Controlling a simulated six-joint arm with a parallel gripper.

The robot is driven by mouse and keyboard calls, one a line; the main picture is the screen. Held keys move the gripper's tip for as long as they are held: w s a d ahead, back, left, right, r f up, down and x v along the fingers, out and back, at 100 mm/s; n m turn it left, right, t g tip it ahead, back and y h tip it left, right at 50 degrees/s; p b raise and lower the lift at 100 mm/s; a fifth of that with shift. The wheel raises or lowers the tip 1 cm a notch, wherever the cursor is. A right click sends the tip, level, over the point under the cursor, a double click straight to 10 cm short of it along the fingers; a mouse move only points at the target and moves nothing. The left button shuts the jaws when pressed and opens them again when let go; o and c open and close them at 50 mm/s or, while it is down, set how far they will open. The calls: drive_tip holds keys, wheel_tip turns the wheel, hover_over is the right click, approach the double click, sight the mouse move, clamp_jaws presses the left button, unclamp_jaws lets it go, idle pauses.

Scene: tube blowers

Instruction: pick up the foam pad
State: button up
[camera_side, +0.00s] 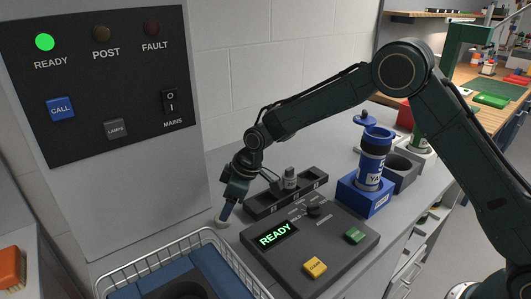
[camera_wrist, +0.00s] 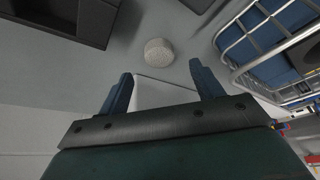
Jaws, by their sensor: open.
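A small, round, pale, speckled piece (camera_wrist: 158,52), which looks like the foam pad, lies on the grey surface just beyond my fingertips in the wrist view. In the side view a pale round piece (camera_side: 221,222) sits right at the tip of my gripper (camera_side: 225,212), partly hidden by the fingers. My gripper (camera_wrist: 160,72) is open, with its two blue fingers spread wider than the pad. A pale, flat-edged shape (camera_wrist: 165,92) shows between the fingers, and I cannot tell what it is. I cannot tell whether a finger touches the pad.
A wire basket (camera_side: 215,237) with blue lining stands close in front. A control box (camera_side: 310,243) showing READY and a dark tray (camera_side: 285,196) lie to the right. Farther right are a blue stand (camera_side: 365,197) with a blue tube and a grey cup (camera_side: 403,172). A panel cabinet stands left.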

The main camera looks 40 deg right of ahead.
drive_tip(key=shift+f, duration=0.1)
drive_tip(key=shift+x, duration=2.5)
drive_tip(key=c, duration=1.1)
